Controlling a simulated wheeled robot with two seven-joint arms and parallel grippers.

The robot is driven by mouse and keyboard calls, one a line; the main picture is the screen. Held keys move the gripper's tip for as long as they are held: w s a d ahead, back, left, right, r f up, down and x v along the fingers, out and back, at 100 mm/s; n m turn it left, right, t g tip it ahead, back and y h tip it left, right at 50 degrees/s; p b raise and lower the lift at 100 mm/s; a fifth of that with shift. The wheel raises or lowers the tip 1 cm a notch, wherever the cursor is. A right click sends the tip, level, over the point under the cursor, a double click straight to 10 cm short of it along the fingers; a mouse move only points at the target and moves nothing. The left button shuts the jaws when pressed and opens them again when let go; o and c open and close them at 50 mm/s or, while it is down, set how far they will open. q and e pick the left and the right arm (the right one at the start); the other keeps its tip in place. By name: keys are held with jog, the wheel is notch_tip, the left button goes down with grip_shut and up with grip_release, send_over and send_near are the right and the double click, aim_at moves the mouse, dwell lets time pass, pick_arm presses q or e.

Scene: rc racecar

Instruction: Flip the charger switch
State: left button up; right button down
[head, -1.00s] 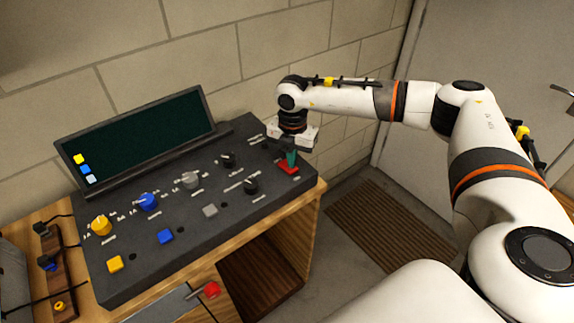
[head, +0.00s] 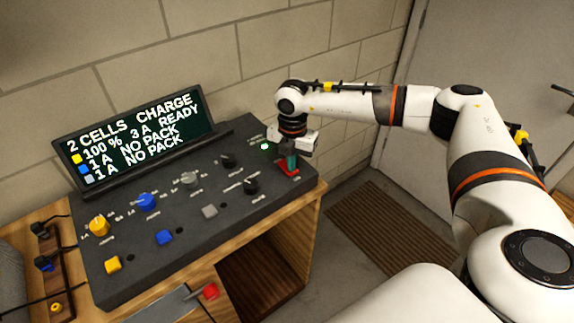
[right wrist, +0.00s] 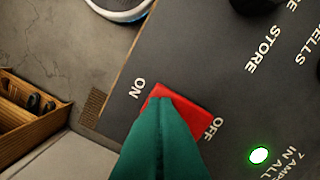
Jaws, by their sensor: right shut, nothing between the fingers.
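The charger (head: 190,240) is a dark sloped console on the wooden bench. Its red switch (head: 288,170) is at the right end and also shows in the right wrist view (right wrist: 192,104), between the printed words ON and OFF. My right gripper (head: 292,163) is shut and empty, its teal fingertips at the switch. In the right wrist view the fingers (right wrist: 165,125) cover part of the switch, and I cannot tell whether they touch it. The charger's screen (head: 135,135) is lit with text. A green light (head: 265,146) glows near the switch. My left gripper is out of view.
Yellow, blue, grey and black knobs and square buttons cover the panel left of my right gripper. A red-ended handle (head: 210,291) is at the bench front. A brick wall (head: 250,50) stands behind. A brown floor mat (head: 390,228) lies right of the bench.

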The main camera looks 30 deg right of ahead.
notch_tip(320, 180, up, 7)
jog(key=p, duration=0.4)
jog(key=shift+p, duration=0.3)
dwell(0.4)
